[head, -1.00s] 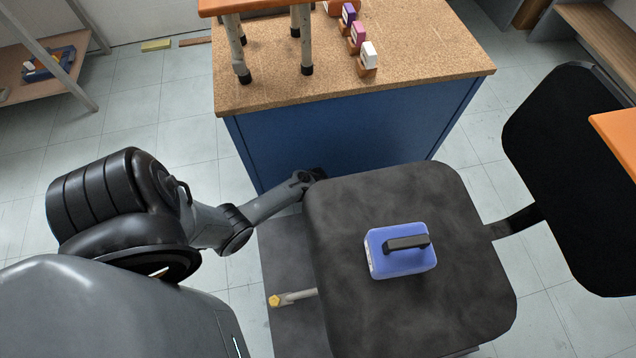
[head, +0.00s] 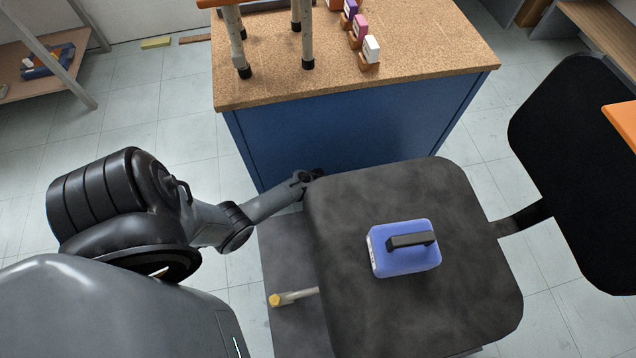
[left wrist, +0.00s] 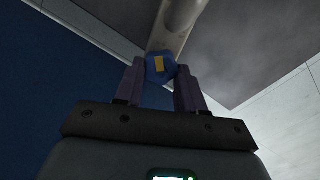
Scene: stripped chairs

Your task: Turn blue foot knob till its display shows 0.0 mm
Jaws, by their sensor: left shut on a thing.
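The blue foot knob (left wrist: 158,68) with a yellow mark on its face sits at the end of a pale leg (left wrist: 178,25) in the left wrist view. My left gripper (left wrist: 161,82) has its two purple-grey fingers on either side of the knob, shut on it. In the head view the left wrist (head: 308,178) reaches the far left corner of the dark seat (head: 350,210); the fingers and blue knob are hidden there. A blue box with a black handle (head: 403,248) lies on the seat. No readable number shows on it. My right gripper is not in view.
Another leg with a yellow knob (head: 276,300) sticks out left of the seat. A blue bench with a cork top (head: 290,90) stands just behind. Small purple, pink and white blocks (head: 371,50) stand on it. A black backrest (head: 570,170) is on the right.

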